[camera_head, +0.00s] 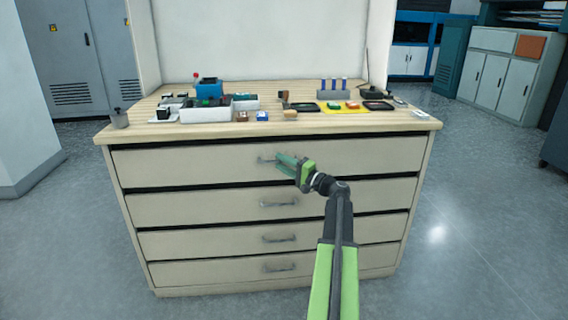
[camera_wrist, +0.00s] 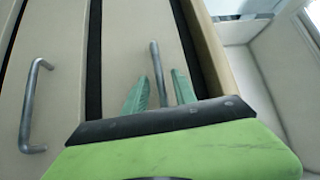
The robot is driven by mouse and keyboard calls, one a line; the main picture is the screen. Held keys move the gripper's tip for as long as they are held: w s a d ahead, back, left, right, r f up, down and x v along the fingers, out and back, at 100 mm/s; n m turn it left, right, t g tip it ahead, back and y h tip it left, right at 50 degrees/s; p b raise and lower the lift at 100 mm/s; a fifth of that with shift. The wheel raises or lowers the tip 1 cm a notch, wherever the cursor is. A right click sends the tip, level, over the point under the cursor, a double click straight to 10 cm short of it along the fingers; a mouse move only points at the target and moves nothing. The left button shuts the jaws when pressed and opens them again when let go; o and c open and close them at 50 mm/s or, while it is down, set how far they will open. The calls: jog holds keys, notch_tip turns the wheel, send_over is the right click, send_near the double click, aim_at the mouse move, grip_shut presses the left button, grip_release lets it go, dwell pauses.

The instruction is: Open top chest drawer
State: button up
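The chest is cream-coloured with several stacked drawers, each with a grey bar handle. The top drawer (camera_head: 210,164) looks closed or nearly flush with the front. Its handle (camera_head: 266,160) is partly hidden behind my green gripper (camera_head: 281,160) in the head view. In the wrist view, the top handle (camera_wrist: 157,70) lies between the two green fingers of my gripper (camera_wrist: 160,88). The fingers are apart, with a gap visible on each side of the bar. The second drawer's handle (camera_wrist: 32,105) shows at the left of the wrist view.
The wooden chest top (camera_head: 140,135) carries a white tray (camera_head: 205,115), a yellow mat (camera_head: 343,107) and several small items. Lower drawers (camera_head: 200,240) sit below. The floor (camera_head: 480,220) right of the chest is clear. Grey cabinets (camera_head: 500,75) stand at the back right.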

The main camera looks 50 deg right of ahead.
grip_shut()
dwell(1.2)
